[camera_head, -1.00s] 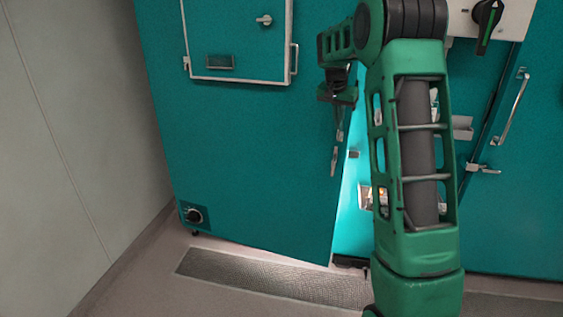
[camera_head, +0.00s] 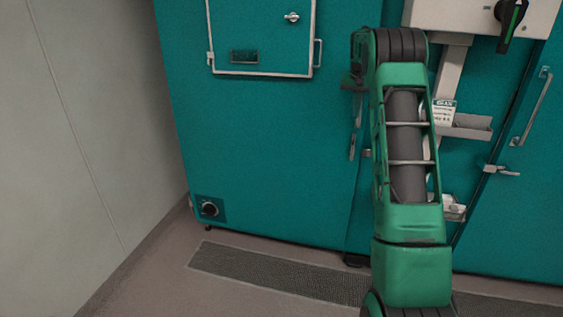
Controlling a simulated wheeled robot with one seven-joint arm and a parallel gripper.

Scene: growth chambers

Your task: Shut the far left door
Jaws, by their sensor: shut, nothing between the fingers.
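The far left door (camera_head: 270,160) is a large teal chamber door with a small framed hatch (camera_head: 262,35) in its upper part. Its right edge lies against the chamber front, and no lit gap shows along the visible edge. A slim metal handle (camera_head: 352,147) is at that right edge. My arm stands upright just right of this edge and covers part of the chamber front. Only a bit of my gripper (camera_head: 351,83) shows left of the arm, by the door's right edge above the handle; it is shut and empty. Its fingertips are mostly hidden.
A grey wall (camera_head: 85,130) runs along the left. A metal floor grate (camera_head: 270,280) lies before the door. Right of my arm are a white control box with a dark switch (camera_head: 510,18), a small metal tray (camera_head: 467,126) and another teal door's handle (camera_head: 531,105).

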